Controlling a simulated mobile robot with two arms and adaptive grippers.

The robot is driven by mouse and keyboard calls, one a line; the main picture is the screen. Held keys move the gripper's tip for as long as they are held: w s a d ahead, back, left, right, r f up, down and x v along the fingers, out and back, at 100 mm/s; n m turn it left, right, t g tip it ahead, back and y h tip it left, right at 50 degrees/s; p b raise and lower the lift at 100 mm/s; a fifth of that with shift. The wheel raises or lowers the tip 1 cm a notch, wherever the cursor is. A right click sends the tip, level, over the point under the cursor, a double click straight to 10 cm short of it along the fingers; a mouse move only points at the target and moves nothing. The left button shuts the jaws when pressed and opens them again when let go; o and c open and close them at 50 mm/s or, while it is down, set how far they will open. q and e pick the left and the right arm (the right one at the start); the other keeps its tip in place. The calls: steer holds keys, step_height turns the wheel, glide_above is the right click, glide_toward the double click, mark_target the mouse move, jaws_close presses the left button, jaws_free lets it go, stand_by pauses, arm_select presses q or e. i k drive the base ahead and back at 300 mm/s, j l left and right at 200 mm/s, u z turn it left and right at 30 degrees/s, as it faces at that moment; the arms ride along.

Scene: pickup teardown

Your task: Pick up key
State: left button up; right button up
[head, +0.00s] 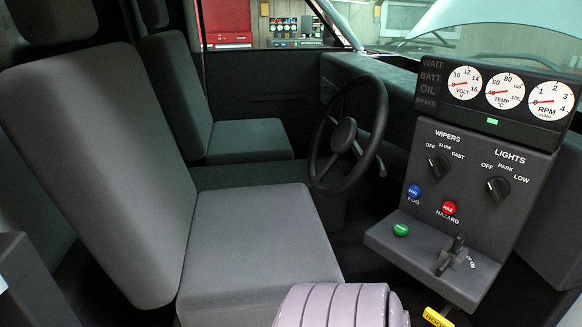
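A small dark grey upright piece (455,248) stands on the lower ledge of the control panel (386,238), next to white lettering. It looks like a key or a lever in a switch; I cannot tell which. No other key-like thing shows.
A steering wheel (348,138) stands left of the panel. The front seat (255,240) fills the middle, with another seat (247,139) beyond. A green button (401,229) and knobs (498,190) are near the ledge. A yellow handle (437,318) sits below it.

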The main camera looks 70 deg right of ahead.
mark_target(460, 239)
steer(key=z, duration=3.5)
steer(key=k+z, duration=0.15)
steer(key=z, duration=0.15)
steer(key=k+l+z, duration=0.1)
steer(key=z, duration=0.25)
